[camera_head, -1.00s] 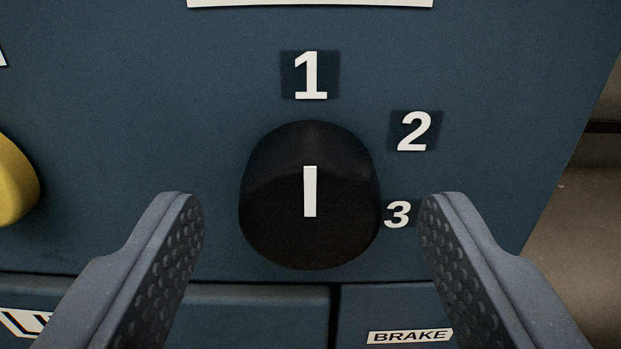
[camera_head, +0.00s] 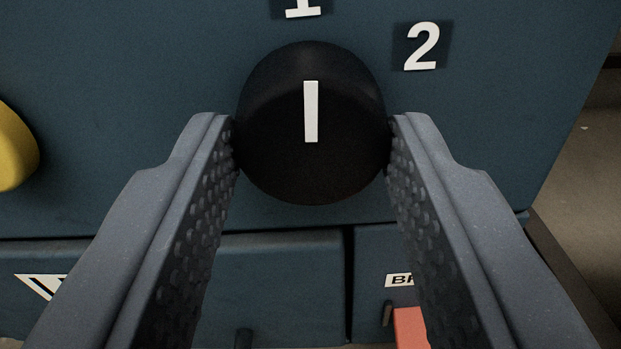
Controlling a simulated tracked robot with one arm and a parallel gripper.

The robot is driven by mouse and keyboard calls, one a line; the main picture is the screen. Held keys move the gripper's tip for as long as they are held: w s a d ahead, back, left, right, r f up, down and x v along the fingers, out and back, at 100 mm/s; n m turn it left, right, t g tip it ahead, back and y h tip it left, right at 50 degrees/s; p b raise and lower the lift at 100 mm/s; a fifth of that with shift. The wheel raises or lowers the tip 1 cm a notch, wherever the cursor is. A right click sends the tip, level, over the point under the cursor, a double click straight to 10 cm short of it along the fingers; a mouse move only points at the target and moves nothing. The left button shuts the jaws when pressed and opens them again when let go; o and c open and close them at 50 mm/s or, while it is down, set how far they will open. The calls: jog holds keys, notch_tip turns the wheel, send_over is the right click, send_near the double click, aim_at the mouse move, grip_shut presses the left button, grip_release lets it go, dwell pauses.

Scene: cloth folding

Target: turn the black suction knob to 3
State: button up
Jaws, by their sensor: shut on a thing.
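The black suction knob (camera_head: 310,170) is on the blue panel (camera_head: 150,80), in the upper middle of the view. Its white pointer line (camera_head: 311,112) is upright and points to the label 1 (camera_head: 303,8), which is cut by the top edge. The label 2 (camera_head: 422,45) is to the upper right of the knob. The label 3 is hidden, behind my right finger. My gripper (camera_head: 312,140) is shut on the knob, with one finger against its left side and one against its right side.
A yellow knob (camera_head: 14,150) is at the left edge. Below a seam are lower blue panels with a partly hidden brake label (camera_head: 398,281) and a salmon-red part (camera_head: 409,325). The panel's right edge slopes down past my right finger, with floor beyond.

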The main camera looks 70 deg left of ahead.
jog(key=m, duration=0.5)
jog(key=shift+a+r+m, duration=0.1)
jog(key=shift+a+m, duration=0.1)
jog(key=shift+m, duration=0.1)
jog(key=m, duration=0.5)
jog(key=shift+m, duration=0.3)
jog(key=m, duration=1.1)
jog(key=shift+d+m, duration=0.15)
jog(key=shift+m, duration=0.15)
jog(key=o, duration=1)
jog(key=v, duration=0.7)
jog(key=shift+d, duration=0.3)
